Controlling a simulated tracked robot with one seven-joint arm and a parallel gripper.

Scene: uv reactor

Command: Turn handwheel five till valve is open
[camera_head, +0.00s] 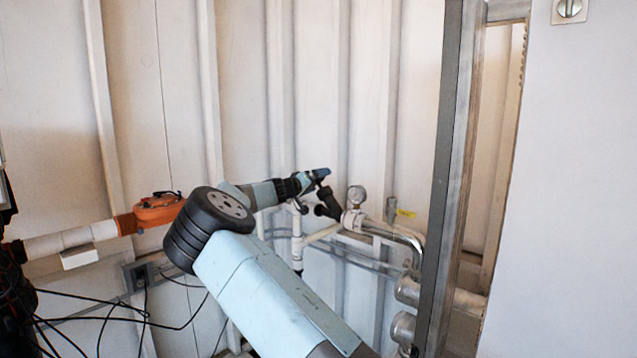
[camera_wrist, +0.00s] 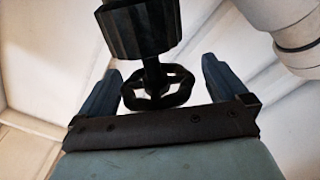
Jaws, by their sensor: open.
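A small black handwheel (camera_wrist: 158,88) on a short stem shows in the wrist view, below a dark cylindrical valve body (camera_wrist: 140,28). My gripper (camera_wrist: 160,68) is open, with one blue-grey finger on each side of the wheel. Gaps show between the fingers and the rim, so the wheel is not clamped. In the head view my gripper (camera_head: 322,180) is at a black valve (camera_head: 328,203) on the pipework; the wheel itself is hard to make out there. No number on the wheel is readable.
A pressure gauge (camera_head: 357,194) stands just right of the valve, above a bent metal pipe (camera_head: 400,232). A grey upright post (camera_head: 447,180) stands further right. An orange fitting (camera_head: 157,208) and loose black cables (camera_head: 110,315) are at the left. A pale pipe (camera_wrist: 298,40) is close in the wrist view.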

